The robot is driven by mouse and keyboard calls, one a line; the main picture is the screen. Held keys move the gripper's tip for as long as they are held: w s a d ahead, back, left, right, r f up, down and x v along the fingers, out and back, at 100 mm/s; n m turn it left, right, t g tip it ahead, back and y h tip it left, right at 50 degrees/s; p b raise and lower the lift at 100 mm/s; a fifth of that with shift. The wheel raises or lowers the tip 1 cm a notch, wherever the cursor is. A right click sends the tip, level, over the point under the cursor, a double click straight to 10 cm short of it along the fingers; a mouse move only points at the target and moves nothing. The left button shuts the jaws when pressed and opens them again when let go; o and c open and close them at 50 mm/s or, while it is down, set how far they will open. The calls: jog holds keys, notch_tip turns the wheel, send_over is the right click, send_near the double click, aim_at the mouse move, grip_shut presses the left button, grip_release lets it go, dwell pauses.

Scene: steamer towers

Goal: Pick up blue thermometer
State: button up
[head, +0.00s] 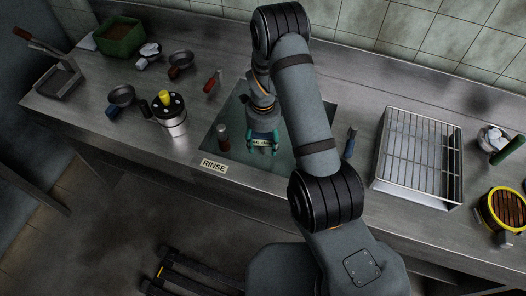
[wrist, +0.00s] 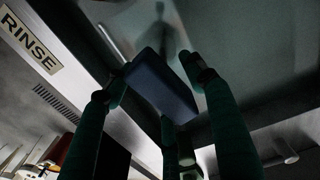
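My gripper (head: 262,142) is low over the rinse basin, its green fingers pointing down. In the wrist view, a dark blue slab-shaped thing (wrist: 163,85) lies between the fingers of my gripper (wrist: 155,82). It may be the thermometer. The left fingertip overlaps its left end and the right fingertip is close to its upper right side. I cannot tell whether both press on it. In the head view a pale label with small print shows between the fingers. Another blue-handled thing (head: 350,142) stands right of my arm; its kind is unclear.
The basin (head: 205,147) has a RINSE sign (head: 214,166) at its front. A dark reddish cylinder (head: 223,138) stands left of my gripper. A metal canister (head: 172,122) and pans are further left. A wire rack (head: 418,157) is at right.

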grip_shut()
dwell(0.5)
